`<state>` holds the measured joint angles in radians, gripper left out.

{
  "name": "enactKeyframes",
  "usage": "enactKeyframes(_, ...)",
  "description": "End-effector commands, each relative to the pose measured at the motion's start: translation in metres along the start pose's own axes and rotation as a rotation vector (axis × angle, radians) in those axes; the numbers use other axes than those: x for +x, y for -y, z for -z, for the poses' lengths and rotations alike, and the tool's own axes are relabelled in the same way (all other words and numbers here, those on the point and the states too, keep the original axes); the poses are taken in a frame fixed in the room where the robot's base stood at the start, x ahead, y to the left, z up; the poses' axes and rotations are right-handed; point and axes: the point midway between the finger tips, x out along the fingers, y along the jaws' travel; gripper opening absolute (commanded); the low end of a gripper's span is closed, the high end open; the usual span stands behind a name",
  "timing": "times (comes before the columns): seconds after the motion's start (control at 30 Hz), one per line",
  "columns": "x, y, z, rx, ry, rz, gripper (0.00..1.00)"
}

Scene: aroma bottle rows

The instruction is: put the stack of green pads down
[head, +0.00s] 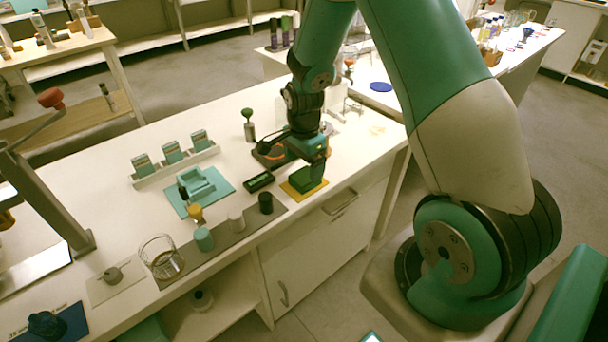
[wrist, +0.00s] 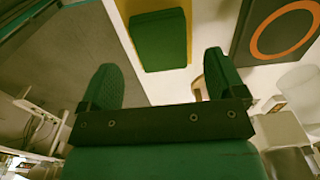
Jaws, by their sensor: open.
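The stack of green pads (head: 301,181) sits on a yellow mat (head: 318,189) near the front edge of the white table, in the head view. In the wrist view the stack (wrist: 160,40) lies beyond my fingertips, with the yellow mat (wrist: 187,8) showing around it. My gripper (wrist: 161,62) is open, its two green fingers spread wide with nothing held between them. In the head view my gripper (head: 315,167) is just above and beside the stack, and my wrist hides part of that area.
A small black tray (head: 259,182) lies just left of the mat. A dark pad with an orange ring (head: 268,156) is behind it. A teal tray (head: 214,187), several small jars and a glass beaker (head: 161,258) stand further left.

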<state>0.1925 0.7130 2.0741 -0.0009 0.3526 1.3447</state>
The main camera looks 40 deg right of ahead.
Motion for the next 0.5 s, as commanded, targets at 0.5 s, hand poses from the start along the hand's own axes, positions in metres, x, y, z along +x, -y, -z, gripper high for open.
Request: enactKeyframes(0.5, -0.088, -0.004, -0.021, -0.131, 0.022, 0.020, 0.89)
